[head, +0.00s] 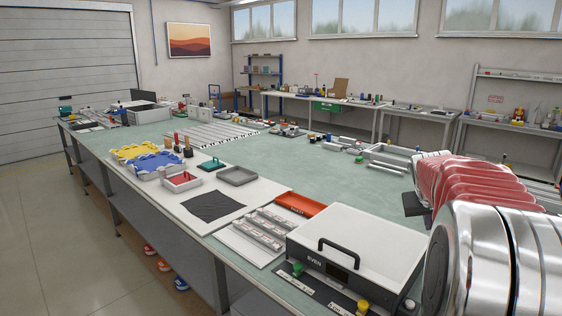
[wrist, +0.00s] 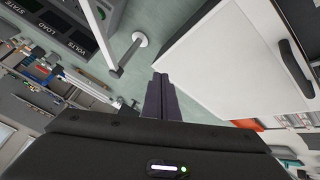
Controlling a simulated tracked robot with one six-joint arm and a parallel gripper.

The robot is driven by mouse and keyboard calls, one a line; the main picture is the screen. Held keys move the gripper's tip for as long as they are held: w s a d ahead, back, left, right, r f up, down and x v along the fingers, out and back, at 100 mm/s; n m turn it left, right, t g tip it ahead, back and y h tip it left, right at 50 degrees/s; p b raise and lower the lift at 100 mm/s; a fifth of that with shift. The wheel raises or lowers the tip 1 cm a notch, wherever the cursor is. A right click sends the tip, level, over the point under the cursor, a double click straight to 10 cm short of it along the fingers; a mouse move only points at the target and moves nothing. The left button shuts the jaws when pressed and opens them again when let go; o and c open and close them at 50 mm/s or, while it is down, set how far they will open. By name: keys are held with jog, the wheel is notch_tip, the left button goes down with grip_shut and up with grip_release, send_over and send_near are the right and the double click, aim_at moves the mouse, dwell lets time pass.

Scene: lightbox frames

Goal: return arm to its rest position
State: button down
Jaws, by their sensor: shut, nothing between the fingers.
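My gripper (wrist: 162,98) shows in the wrist view as two dark fingers held together, with nothing between them. Its fingertips are beside the white box (wrist: 225,60) with a black handle, with green bench top visible around them. In the head view my arm, with a red ribbed sleeve and polished metal housings, fills the lower right. A small dark part at its left edge may belong to my gripper, but the fingers cannot be made out there.
The white box (head: 345,240) stands at the bench's front right, close to my arm. A grey panel marked VOLTS and LOAD (wrist: 62,28) and a metal post (wrist: 131,55) are near my fingers. The green bench middle (head: 300,165) is largely clear.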

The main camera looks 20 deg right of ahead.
jog(key=s+a+r+n+t+y, duration=0.1)
jog(key=s+a+n+t+y, duration=0.15)
jog(key=a, duration=2.45)
jog(key=s+a+f+n+y, duration=0.2)
jog(key=s+a+f, duration=0.1)
jog(key=s+a, duration=0.4)
jog(key=s+a+f+n+y, duration=0.2)
jog(key=s+a, duration=0.4)
jog(key=a, duration=0.6)
jog(key=shift+s+a+f+g, duration=0.35)
jog(key=shift+a+f, duration=0.05)
jog(key=shift+f, duration=0.25)
